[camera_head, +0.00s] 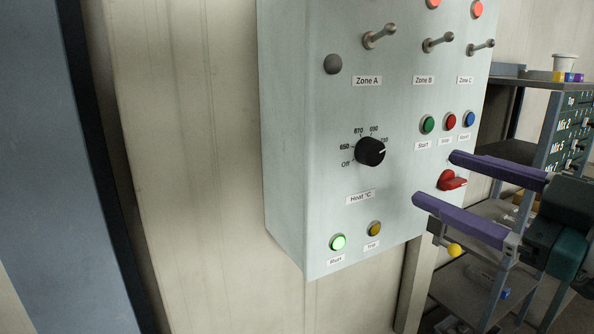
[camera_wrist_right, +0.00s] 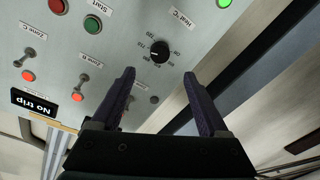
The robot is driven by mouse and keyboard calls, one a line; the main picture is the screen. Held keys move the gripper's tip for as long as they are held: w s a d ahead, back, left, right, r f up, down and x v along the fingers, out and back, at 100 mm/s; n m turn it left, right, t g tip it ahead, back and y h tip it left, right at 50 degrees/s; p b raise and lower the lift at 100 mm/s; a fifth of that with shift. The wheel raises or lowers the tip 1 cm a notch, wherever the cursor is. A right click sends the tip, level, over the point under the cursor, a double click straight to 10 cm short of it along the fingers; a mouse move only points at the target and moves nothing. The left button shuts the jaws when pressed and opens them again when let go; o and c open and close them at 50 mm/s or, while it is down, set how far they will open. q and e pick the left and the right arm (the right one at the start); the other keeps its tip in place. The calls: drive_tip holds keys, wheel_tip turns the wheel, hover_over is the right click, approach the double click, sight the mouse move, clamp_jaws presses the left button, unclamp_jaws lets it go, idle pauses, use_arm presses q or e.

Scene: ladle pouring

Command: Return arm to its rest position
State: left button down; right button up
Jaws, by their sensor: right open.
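My right gripper (camera_head: 434,176) comes in from the right with its two purple fingers spread and nothing between them. Its fingers are in front of the lower right of a pale grey control panel (camera_head: 300,140). A red rotary switch (camera_head: 450,180) appears between the fingers; whether they touch it I cannot tell. In the right wrist view the open fingers (camera_wrist_right: 159,76) point at the panel (camera_wrist_right: 120,45), with the black heat knob (camera_wrist_right: 160,51) beyond the tips. The heat knob (camera_head: 370,151) has its pointer turned right. My left gripper is not in view.
The panel carries toggle levers (camera_head: 378,36), several buttons, and a lit green Run lamp (camera_head: 338,242). A yellow ball (camera_head: 454,250) shows just below the gripper. Shelving (camera_head: 545,130) with a white cup (camera_head: 565,62) stands at right. A plain wall (camera_head: 185,150) is left.

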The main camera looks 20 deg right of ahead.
drive_tip(key=s+a+f+m+g+h+p, duration=0.1)
drive_tip(key=s+a+f+m+g+p, duration=0.1)
drive_tip(key=s+a+g, duration=0.4)
drive_tip(key=s+a+f+m+g+h+p, duration=0.1)
drive_tip(key=s+a+f+m+g+p, duration=0.2)
drive_tip(key=s+a+g+p, duration=0.3)
drive_tip(key=s+f+g+p, duration=0.1)
drive_tip(key=s+g, duration=0.1)
drive_tip(key=s, duration=0.2)
drive_tip(key=shift+s+f+m+h, duration=0.2)
drive_tip(key=shift+m+h, duration=0.1)
drive_tip(key=shift+a, duration=0.1)
